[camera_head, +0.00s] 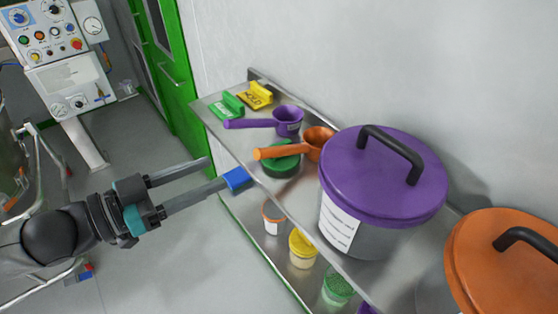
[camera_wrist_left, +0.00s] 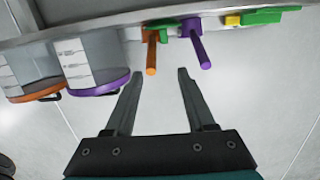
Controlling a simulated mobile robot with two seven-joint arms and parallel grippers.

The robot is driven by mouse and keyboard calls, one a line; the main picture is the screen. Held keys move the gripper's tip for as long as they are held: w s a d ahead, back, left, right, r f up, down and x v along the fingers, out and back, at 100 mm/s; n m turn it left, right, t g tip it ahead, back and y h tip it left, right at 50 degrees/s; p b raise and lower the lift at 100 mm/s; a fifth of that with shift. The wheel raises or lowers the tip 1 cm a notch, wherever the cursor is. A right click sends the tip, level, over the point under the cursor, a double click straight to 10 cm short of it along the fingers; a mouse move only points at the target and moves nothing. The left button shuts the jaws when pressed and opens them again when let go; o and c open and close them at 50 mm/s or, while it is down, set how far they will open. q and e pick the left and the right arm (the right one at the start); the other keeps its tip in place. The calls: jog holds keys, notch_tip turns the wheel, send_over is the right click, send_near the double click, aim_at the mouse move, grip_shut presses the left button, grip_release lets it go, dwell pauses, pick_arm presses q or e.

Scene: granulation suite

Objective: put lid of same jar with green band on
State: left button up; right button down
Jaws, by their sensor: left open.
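My right gripper is not in view.
A large purple-lidded container (camera_head: 382,178) and an orange-lidded one (camera_head: 505,262) stand right. A blue piece (camera_head: 238,179) shows at one fingertip. Orange (camera_head: 273,218) and yellow jars (camera_head: 302,249) stand below.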

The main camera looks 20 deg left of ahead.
pick_arm(q)
send_near(271, 160)
jog(key=shift+w+d+r, duration=1.05)
jog(key=shift+w+d, duration=0.65)
jog(key=shift+d, duration=0.2)
jog(key=shift+w+d+f+n+y, duration=0.2)
jog(key=shift+w+f+n+y, duration=0.15)
jog(key=shift+w, duration=0.2)
jog(key=shift+w+d+f+b, duration=0.3)
jog(key=shift+w+b, duration=0.15)
jog(key=shift+w, duration=0.15)
jog(key=shift+w+d+f+b, duration=0.15)
jog(key=shift+w+d+b, duration=0.2)
jog(key=shift+w, duration=0.2)
jog(key=shift+w+d, duration=0.4)
jog(key=shift+w, duration=0.1)
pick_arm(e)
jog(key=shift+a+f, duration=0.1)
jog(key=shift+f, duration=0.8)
pick_arm(q)
jog(key=shift+c, duration=0.2)
grip_shut()
